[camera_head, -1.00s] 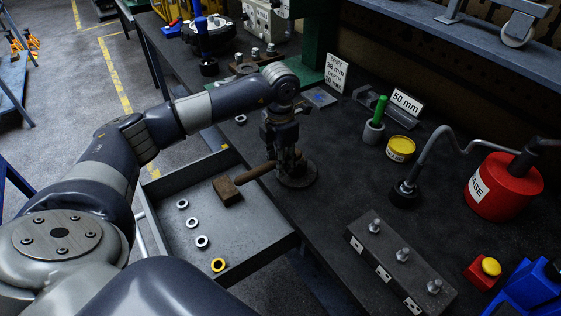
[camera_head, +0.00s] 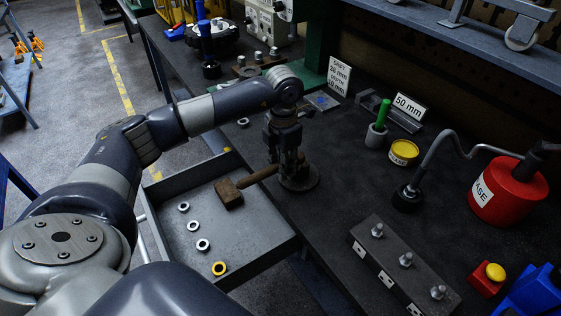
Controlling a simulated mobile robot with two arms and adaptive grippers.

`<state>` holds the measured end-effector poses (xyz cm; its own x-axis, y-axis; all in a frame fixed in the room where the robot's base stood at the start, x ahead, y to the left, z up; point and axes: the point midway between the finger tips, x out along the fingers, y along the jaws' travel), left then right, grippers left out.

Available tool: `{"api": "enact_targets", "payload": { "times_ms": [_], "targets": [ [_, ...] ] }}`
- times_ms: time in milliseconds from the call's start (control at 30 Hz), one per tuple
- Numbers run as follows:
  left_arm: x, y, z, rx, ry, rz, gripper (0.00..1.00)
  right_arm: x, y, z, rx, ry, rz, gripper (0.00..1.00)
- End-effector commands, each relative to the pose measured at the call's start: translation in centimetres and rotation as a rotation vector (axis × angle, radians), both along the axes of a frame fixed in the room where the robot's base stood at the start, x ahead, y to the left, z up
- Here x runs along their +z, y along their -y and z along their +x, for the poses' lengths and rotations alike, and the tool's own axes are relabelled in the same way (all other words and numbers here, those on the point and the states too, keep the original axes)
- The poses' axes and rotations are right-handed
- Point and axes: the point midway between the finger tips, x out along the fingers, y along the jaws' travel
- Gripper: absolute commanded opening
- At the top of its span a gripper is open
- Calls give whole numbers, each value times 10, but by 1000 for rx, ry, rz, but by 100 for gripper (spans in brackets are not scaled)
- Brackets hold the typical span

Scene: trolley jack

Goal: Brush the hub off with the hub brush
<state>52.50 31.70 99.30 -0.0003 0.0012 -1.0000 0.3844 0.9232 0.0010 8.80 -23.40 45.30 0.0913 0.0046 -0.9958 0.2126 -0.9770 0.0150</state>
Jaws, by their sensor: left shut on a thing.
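My left gripper (camera_head: 284,160) hangs from the upper left over the right edge of the grey tray, pointing down and shut. A brown tool with a block-like head and wooden handle, which looks like the hub brush (camera_head: 229,194), has its head over the tray and its handle running into the gripper. The fingers partly hide the handle's end. A dark round flanged part, which looks like the hub (camera_head: 309,183), stands on the bench just right of the gripper and is partly covered by it. I cannot tell whether brush and hub touch. My right gripper is not in view.
The grey tray (camera_head: 240,255) holds several washers and a yellow ring. A yellow tin (camera_head: 404,152), a cup with a green handle (camera_head: 377,135), a red grease pot (camera_head: 506,195) and a dark block with bolts (camera_head: 390,262) stand on the right. The bench centre is clear.

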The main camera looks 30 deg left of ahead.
Motion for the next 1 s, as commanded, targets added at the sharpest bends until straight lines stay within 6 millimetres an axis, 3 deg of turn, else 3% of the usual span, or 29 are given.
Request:
{"api": "enact_targets", "payload": {
  "times_ms": [433,1000],
  "targets": [
    [5,4,-1,0,2,-1,0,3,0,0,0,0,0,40],
    [61,4,-1,0,4,-2,0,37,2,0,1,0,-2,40]
  ]
}}
